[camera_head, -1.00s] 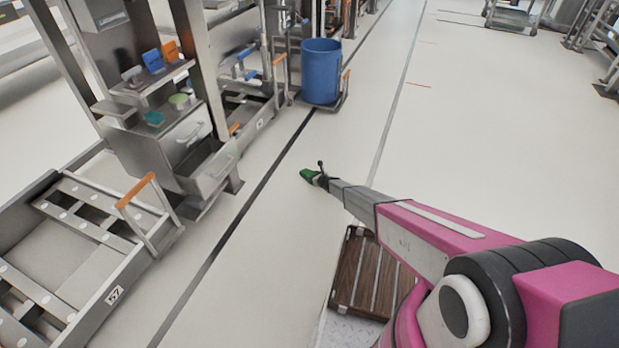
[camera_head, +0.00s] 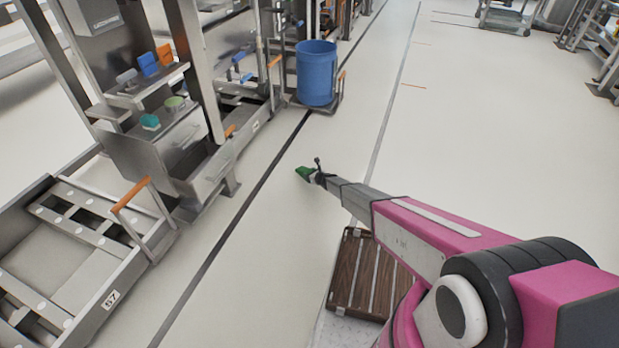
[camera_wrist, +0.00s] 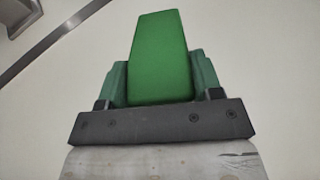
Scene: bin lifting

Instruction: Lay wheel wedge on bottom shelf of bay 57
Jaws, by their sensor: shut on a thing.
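The green wheel wedge (camera_wrist: 160,58) is held between the two fingers of my gripper (camera_wrist: 162,80) in the wrist view. In the head view the wedge (camera_head: 303,173) shows small at the end of my outstretched arm, over bare floor. My gripper (camera_head: 318,178) is shut on it. Bay 57 (camera_head: 110,299) is the low metal frame at the lower left, marked with a "57" label. The near end of the bay is cut off by the picture edge.
A blue bin (camera_head: 317,75) stands farther back. A wooden slatted deck (camera_head: 362,275) lies below my arm. The floor aisle is clear.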

